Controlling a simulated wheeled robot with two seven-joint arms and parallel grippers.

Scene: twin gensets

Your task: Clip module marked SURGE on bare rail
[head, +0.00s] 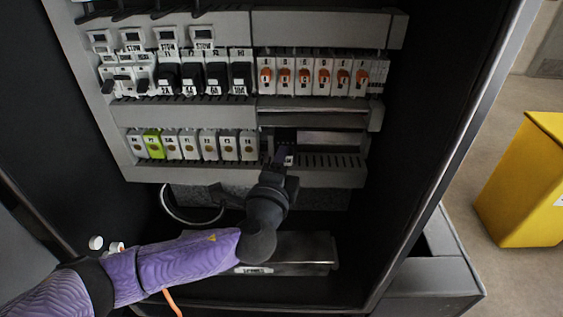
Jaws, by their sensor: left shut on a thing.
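The bare rail (332,138) is the empty stretch at the right of the lower row in the open cabinet. My left gripper (281,168) reaches up from below to the left end of this stretch. It is shut on a small dark module (283,151), largely hidden by the gripper. A small pale mark shows beside the fingers, but I cannot read it as SURGE. The module is at the rail's left end, just right of the lower row of modules; I cannot tell whether it touches the rail. My right gripper is not in view.
Lower-row modules (190,146), one of them green, stand left of the gripper. Black breakers (205,77) and orange-marked modules (310,76) fill the row above. A slotted duct (330,176) runs below. A labelled tray (310,252) lies at the cabinet bottom. A yellow box (522,185) stands outside, right.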

